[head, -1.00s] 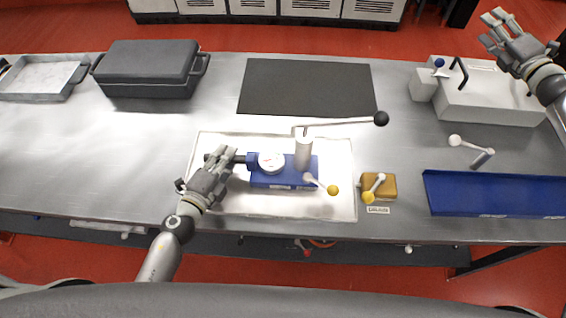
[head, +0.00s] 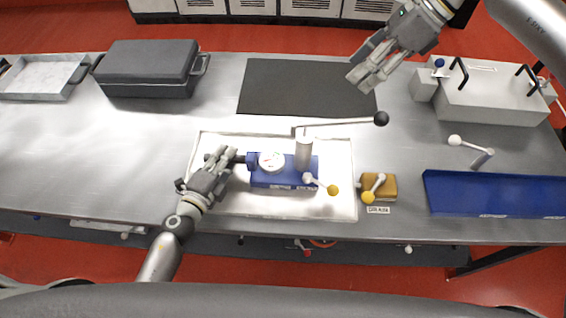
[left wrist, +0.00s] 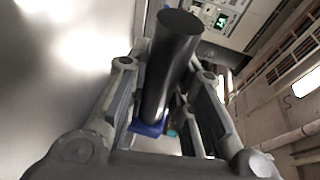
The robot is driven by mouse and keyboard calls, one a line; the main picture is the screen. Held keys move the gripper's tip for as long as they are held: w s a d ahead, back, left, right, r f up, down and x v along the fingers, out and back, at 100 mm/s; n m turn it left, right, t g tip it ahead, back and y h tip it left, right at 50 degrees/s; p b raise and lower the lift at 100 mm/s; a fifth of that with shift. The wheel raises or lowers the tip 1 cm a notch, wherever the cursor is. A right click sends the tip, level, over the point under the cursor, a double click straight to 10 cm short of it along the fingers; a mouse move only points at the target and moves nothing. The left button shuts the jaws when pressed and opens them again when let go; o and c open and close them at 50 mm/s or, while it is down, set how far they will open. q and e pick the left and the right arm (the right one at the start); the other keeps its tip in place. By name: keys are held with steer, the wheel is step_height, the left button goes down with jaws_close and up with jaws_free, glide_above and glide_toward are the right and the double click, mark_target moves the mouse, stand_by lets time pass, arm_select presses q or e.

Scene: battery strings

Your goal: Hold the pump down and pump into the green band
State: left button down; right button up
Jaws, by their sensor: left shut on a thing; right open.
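The blue hand pump (head: 284,178) sits on a white tray (head: 335,208) on the bench. It carries a round white gauge (head: 271,161), a grey cylinder (head: 303,153) and a long lever with a black knob (head: 381,118). A short lever with a yellow knob (head: 333,190) is at its front. My left gripper (head: 226,158) is shut on the dark bar at the pump's left end. That dark bar (left wrist: 172,65) stands between the fingers in the left wrist view. My right gripper (head: 366,80) is open and empty above the black mat, apart from the black knob. The gauge's green band is too small to read.
A brass drain block (head: 386,186) with a yellow-knobbed lever is right of the tray, beside a blue trough (head: 500,194). A white-grey box (head: 490,100) stands back right. A dark lidded case (head: 148,68) stands back left. The black mat (head: 300,88) is bare.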

mark_target(384, 114)
steer(key=s+d+n+h, duration=0.1)
steer(key=h, duration=0.1)
steer(key=s+d+h, duration=0.1)
steer(key=d+h, duration=0.1)
steer(key=s+d+n+h, duration=0.1)
steer(key=d+h, duration=0.1)
steer(key=shift+s+f+n+h, duration=0.25)
steer(key=shift+s+n+h, duration=0.05)
steer(key=shift+s, duration=0.1)
steer(key=shift+d+f, duration=0.15)
steer(key=shift+f, duration=4.3)
jaws_close()
steer(key=shift+f, duration=0.1)
